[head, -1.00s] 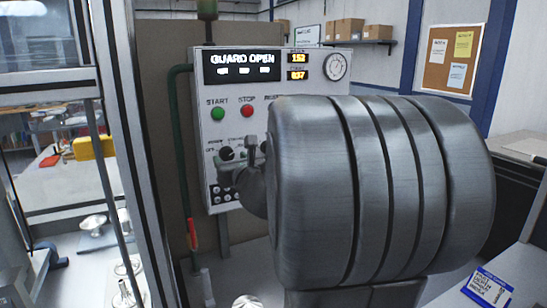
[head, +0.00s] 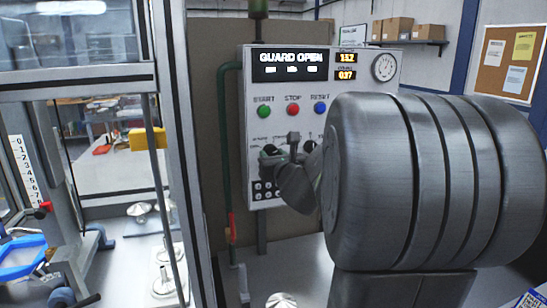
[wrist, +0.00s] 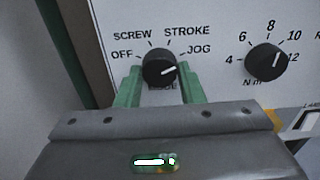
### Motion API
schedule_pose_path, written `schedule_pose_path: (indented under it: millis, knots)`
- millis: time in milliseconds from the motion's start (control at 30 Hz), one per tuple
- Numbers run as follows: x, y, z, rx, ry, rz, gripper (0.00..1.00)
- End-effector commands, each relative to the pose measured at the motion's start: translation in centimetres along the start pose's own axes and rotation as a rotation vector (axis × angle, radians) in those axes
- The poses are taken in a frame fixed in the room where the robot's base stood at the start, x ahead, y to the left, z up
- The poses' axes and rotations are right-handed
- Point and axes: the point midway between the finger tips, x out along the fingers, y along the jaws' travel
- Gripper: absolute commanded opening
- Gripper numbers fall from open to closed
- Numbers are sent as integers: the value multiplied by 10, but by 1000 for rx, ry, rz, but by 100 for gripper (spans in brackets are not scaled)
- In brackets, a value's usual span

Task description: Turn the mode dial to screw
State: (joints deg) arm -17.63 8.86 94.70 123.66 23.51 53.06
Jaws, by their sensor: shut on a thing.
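The mode dial (wrist: 160,67) is a round black knob on the white panel in the wrist view, with OFF, SCREW, STROKE and JOG printed around it. Its white pointer line points right and slightly up, nearest JOG. My gripper (wrist: 158,88) has its two green fingers on either side of the dial, shut on it from below in the picture. In the head view my gripper (head: 275,153) is at the lower left of the control panel (head: 310,95), and my arm's dark parts hide much of the dial there.
A second black knob (wrist: 265,62), marked with numbers and Nm, sits right of the dial. START (head: 264,111), STOP (head: 293,109) and RESET (head: 320,107) buttons are above in the head view. The screen (head: 290,63) reads GUARD OPEN. A green conduit (head: 226,150) runs left of the panel.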

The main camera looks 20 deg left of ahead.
Motion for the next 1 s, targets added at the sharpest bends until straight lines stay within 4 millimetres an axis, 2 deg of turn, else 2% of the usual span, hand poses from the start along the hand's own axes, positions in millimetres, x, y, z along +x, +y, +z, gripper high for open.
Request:
schedule_pose_path:
  millis: [367, 1000]
  knots:
    - [0, 0, -3, -211, -4, 1, 12]
    - [0, -1, -2, -816, -3, 0, 12]
